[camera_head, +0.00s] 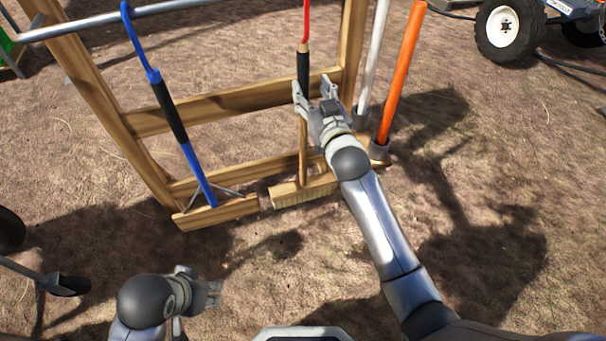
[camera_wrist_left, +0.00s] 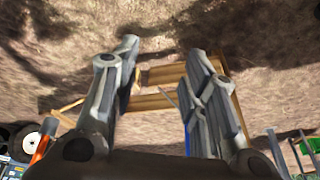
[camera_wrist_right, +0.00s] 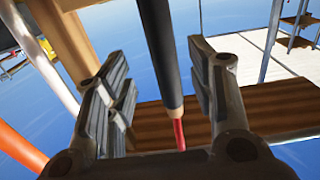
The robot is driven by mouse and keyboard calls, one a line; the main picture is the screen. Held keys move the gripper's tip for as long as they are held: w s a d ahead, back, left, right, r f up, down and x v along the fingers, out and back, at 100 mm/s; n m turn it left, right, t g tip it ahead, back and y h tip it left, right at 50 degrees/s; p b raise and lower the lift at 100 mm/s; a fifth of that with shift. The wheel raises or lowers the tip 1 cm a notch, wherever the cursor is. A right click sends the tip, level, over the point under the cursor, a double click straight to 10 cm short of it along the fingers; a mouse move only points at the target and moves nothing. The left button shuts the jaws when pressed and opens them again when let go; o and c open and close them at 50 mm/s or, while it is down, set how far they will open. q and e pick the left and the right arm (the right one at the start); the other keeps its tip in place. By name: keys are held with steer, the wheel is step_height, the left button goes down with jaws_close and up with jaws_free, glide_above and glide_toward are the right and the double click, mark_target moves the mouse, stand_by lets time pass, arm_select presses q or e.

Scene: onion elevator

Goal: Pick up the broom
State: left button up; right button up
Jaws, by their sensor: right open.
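The broom (camera_head: 303,70) hangs upright on a wooden rack, with a red upper handle, a black grip, a wooden lower stick and a bristled wooden head (camera_head: 300,190) near the ground. My right gripper (camera_head: 312,90) is open at the lower end of the black grip. In the right wrist view the broom's black grip (camera_wrist_right: 162,55) runs between the spread fingers (camera_wrist_right: 155,85); I cannot tell whether either finger touches it. My left gripper (camera_head: 205,290) is low at the front left, away from the broom. Its fingers (camera_wrist_left: 160,75) are spread and empty in the left wrist view.
A blue-handled tool (camera_head: 180,125) hangs on the rack (camera_head: 240,105) left of the broom. A white pole (camera_head: 373,55) and an orange pole (camera_head: 402,65) stand just right of my right gripper. A wheeled vehicle (camera_head: 510,27) is at the back right. Bare ground lies in front.

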mark_target(305, 80)
steer(key=shift+w+a, duration=0.15)
steer(key=shift+w, duration=0.25)
steer(key=shift+b+x, duration=0.6)
steer(key=shift+x, duration=1.6)
steer(key=shift+w+a+r, duration=0.15)
steer(key=shift+a, duration=0.05)
arm_select(q)
steer(key=w+t, duration=0.1)
steer(key=w+d, duration=0.1)
steer(key=w, duration=0.1)
steer(key=w+t, duration=0.1)
steer(key=shift+w+d+r+t+h, duration=0.15)
steer(key=shift+w+d+t+h, duration=0.15)
steer(key=shift+w, duration=0.1)
arm_select(e)
jaws_close()
steer(key=shift+r, duration=0.1)
